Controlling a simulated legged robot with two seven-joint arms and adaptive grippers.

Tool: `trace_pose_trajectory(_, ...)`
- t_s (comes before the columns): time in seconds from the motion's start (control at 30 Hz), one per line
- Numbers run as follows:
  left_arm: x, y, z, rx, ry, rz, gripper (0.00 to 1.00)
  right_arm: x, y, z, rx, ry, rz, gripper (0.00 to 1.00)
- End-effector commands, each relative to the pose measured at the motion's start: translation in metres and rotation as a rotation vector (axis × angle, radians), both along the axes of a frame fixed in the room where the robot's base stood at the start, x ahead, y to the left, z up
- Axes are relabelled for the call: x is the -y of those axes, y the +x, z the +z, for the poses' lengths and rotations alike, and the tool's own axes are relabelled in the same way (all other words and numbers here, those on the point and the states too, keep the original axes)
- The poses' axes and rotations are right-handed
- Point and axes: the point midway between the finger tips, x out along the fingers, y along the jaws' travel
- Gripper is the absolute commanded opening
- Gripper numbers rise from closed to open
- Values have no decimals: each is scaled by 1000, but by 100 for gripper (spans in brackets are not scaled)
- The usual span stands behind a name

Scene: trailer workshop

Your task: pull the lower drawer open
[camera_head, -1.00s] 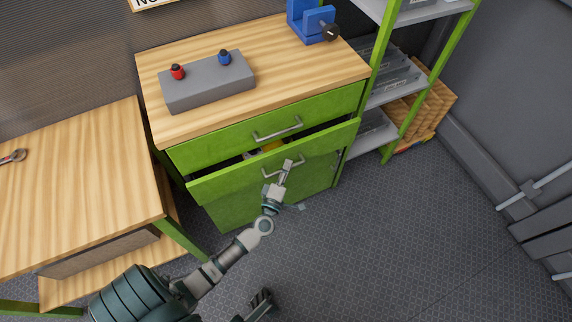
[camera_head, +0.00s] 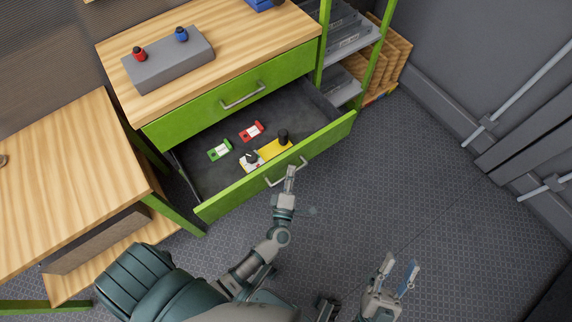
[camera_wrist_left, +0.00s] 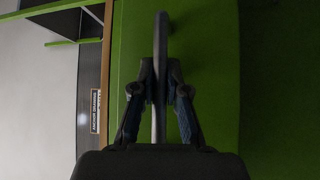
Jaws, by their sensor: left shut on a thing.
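The lower drawer (camera_head: 240,193) of the green cabinet stands well out from the cabinet body, and its dark inside shows. My left gripper (camera_head: 291,172) is shut on the lower drawer's metal bar handle (camera_head: 275,181). In the left wrist view the handle (camera_wrist_left: 160,40) runs between the two fingers of the left gripper (camera_wrist_left: 160,75), in front of the green drawer face (camera_wrist_left: 205,60). My right gripper (camera_head: 396,274) is at the lower right, over the floor and away from the cabinet. Its two fingers are apart with nothing between them.
The drawer holds a green item (camera_head: 219,150), a red item (camera_head: 251,131) and a yellow item (camera_head: 276,149) with dark knobs near it. The upper drawer (camera_head: 232,98) is shut. A wooden table (camera_head: 70,180) stands left, a shelf (camera_head: 355,45) right. The floor at right is clear.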

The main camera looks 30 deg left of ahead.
Motion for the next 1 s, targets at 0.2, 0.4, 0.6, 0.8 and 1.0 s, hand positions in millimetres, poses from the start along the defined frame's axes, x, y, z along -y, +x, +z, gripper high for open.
trace_pose_trajectory(0.2, 0, 1, -2, -3, -4, -9, 0, -1, 1, -1, -5, 0, 0, 40)
trace_pose_trajectory(0.4, 4, 0, -2, -5, 1, -7, 16, -1, 1, -1, -6, 3, 1, 40)
trace_pose_trajectory(0.6, 6, 0, 0, -3, 3, -7, 25, -1, 1, 0, -5, 3, 0, 40)
trace_pose_trajectory(0.8, 3, 0, 1, 2, 1, -7, 25, 0, 1, 0, -1, -1, -1, 40)
trace_pose_trajectory(1.0, 10, -16, -2, -1, 0, -9, 25, -2, 0, 1, 0, -3, -1, 40)
